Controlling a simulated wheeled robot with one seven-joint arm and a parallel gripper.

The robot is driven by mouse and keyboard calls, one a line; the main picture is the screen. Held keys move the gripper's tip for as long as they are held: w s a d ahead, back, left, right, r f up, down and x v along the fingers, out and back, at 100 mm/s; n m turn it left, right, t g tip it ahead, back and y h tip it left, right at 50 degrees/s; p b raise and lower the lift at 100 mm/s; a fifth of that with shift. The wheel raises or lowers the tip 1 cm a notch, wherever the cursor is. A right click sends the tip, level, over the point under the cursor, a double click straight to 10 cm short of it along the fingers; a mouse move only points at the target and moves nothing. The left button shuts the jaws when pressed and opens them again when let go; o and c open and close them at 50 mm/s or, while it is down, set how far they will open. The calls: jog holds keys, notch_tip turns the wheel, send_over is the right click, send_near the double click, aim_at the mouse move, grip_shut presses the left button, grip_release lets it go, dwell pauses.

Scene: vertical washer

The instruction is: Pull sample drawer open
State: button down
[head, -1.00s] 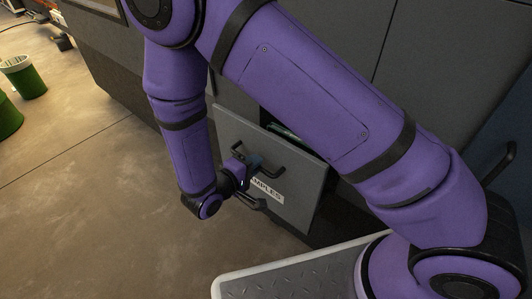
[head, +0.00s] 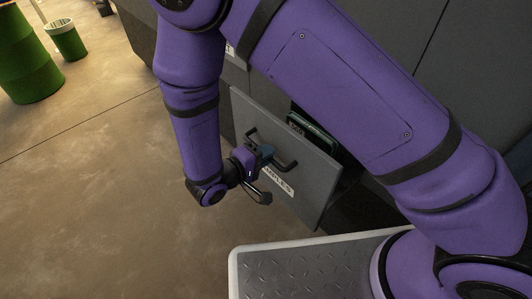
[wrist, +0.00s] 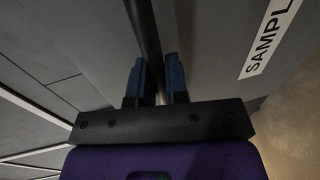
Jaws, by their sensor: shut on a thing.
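The sample drawer (head: 308,192) has a grey front with a white label (head: 278,181) and a black bar handle (head: 284,164). It stands out from the cabinet, and a dark green item (head: 313,133) shows in the gap behind its front. My gripper (head: 266,153) is at the handle. In the wrist view the two blue fingers (wrist: 159,80) of my gripper are shut on the dark handle bar (wrist: 143,30), one on each side. The label (wrist: 270,38) reads "SAMPL" there, with the rest cut off. My arm hides part of the drawer and cabinet.
Grey cabinet panels (head: 390,50) stand behind the drawer. A green barrel (head: 28,60) and a green bin (head: 66,40) stand at the far left. The concrete floor (head: 90,200) left of my arm is clear.

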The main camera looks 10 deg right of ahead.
jog(key=c, duration=1.1)
grip_release()
jog(key=shift+c, duration=0.2)
jog(key=v, duration=1)
jog(key=shift+s+a, duration=0.25)
jog(key=shift+a, duration=0.05)
jog(key=shift+r, duration=0.1)
jog(key=w+d+r+m+g+y, duration=0.2)
jog(key=d+r+g, duration=0.3)
jog(key=d+r, duration=0.45)
jog(key=w+d+r+m+g+y, duration=0.2)
jog(key=w+d+r+m+g, duration=0.15)
jog(key=d+r, duration=0.65)
jog(key=s+d+r+m+t+y, duration=0.1)
jog(key=s+d+r+t+y, duration=0.3)
jog(key=s+d+r+y, duration=0.4)
jog(key=s+d+r, duration=0.5)
jog(key=d+r, duration=0.1)
jog(key=r, duration=0.1)
jog(key=shift+s+d+m+t+y, duration=0.3)
jog(key=shift+s+d+m+t, duration=0.05)
jog(key=shift+d, duration=0.05)
